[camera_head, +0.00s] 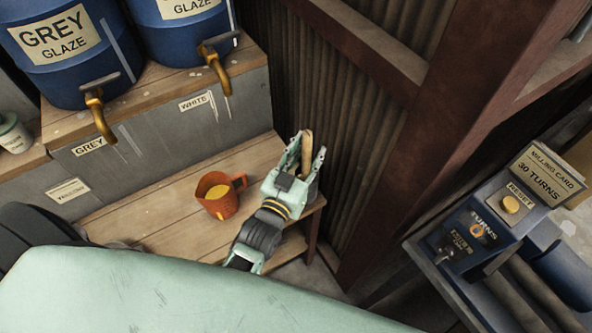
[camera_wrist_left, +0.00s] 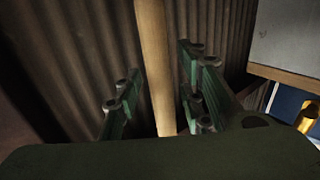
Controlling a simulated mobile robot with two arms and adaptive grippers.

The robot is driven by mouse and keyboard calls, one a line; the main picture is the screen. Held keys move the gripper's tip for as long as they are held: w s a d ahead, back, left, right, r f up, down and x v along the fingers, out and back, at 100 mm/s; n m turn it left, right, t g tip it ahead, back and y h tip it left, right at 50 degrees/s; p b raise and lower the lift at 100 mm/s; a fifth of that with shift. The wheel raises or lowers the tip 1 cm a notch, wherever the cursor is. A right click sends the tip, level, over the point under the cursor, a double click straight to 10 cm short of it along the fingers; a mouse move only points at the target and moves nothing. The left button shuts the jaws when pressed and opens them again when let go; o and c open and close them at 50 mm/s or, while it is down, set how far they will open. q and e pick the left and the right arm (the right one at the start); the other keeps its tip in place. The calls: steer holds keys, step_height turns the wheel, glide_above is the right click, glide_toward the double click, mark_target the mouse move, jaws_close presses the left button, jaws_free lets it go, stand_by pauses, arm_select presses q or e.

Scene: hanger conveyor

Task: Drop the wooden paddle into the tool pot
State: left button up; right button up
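The wooden paddle (camera_head: 306,148) shows as a pale upright stick between the fingers of my left gripper (camera_head: 310,144). In the left wrist view the paddle (camera_wrist_left: 154,60) runs between the two green fingers of the left gripper (camera_wrist_left: 158,65), with a gap on each side. The fingers are spread and do not appear to press on it. A grey pot (camera_head: 313,188), apparently the tool pot, stands at the right end of the wooden bench, mostly hidden behind the gripper. The paddle's lower end is hidden, so I cannot tell whether it is inside the pot. My right gripper is not in view.
An orange mug (camera_head: 219,197) stands on the low wooden bench (camera_head: 160,218), left of the gripper. Blue glaze barrels (camera_head: 70,80) with brass taps stand above. A corrugated wall (camera_head: 350,130) is close behind the gripper. A blue control box (camera_head: 495,225) is at the right.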

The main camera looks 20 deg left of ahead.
arm_select(q)
steer(key=s+b, duration=0.2)
steer(key=s, duration=1)
steer(key=shift+a+b, duration=0.3)
steer(key=shift+a, duration=0.15)
